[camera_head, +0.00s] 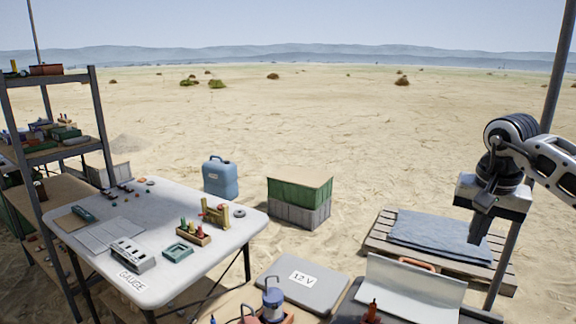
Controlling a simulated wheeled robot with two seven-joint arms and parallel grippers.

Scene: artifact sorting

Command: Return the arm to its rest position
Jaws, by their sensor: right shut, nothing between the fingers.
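My right arm comes in from the right edge, and its gripper (478,228) points down in the air at the right of the view. Its fingers are together with nothing between them. It hangs in front of the pallet with the folded grey-blue cloth (440,232), as seen from my head, and holds no object. My left gripper is not in the view.
A white table (150,278) with small artifacts and tools stands at the left, beside a metal shelf (100,120). A grey case marked 12 V (280,288), a blue-handled item (272,300) and a pale curved sheet (405,290) lie near the front. Stacked crates (300,195) and a blue canister (220,180) stand behind.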

